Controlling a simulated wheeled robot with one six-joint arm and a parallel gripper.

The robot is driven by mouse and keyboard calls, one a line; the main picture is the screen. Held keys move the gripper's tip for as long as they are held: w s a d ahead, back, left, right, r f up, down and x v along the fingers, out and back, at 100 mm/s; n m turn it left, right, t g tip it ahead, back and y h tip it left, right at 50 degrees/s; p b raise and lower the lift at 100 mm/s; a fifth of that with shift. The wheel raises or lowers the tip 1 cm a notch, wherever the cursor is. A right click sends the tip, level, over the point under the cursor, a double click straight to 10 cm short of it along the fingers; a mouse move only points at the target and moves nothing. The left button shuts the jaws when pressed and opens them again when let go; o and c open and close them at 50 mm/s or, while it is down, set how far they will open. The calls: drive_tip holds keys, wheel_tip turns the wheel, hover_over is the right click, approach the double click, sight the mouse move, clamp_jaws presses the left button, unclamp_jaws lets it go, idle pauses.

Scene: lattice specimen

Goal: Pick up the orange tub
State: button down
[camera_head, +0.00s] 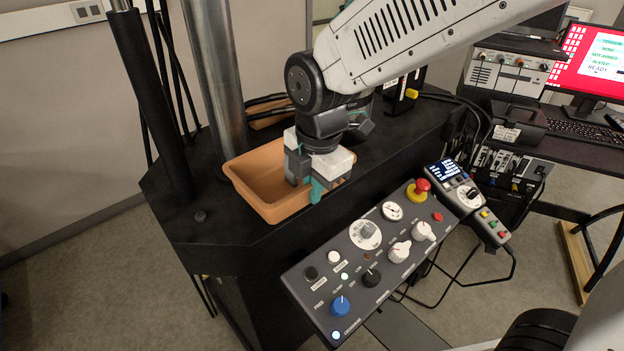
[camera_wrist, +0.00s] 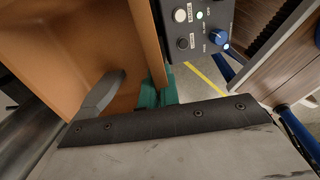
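The orange tub (camera_head: 262,172) is an open, rectangular, tan-orange container on the black table, close to the metal column. It looks upright and empty. My gripper (camera_head: 314,184) points down at the tub's right wall, one finger inside and one outside. In the wrist view the tub's wall (camera_wrist: 146,35) runs down between the teal fingertips (camera_wrist: 158,92), which lie close against both sides of it. The gripper looks shut on this wall. The wrist hides part of the tub's back right corner in the head view.
A control panel (camera_head: 372,252) with knobs and a red button stands right in front of the tub. A steel column (camera_head: 216,75) rises close behind its left side. A handheld pendant (camera_head: 468,200) lies farther right.

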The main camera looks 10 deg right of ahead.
drive_tip(key=s+d+r, duration=0.1)
drive_tip(key=s+d, duration=0.2)
drive_tip(key=s, duration=0.9)
drive_tip(key=shift+d, duration=0.25)
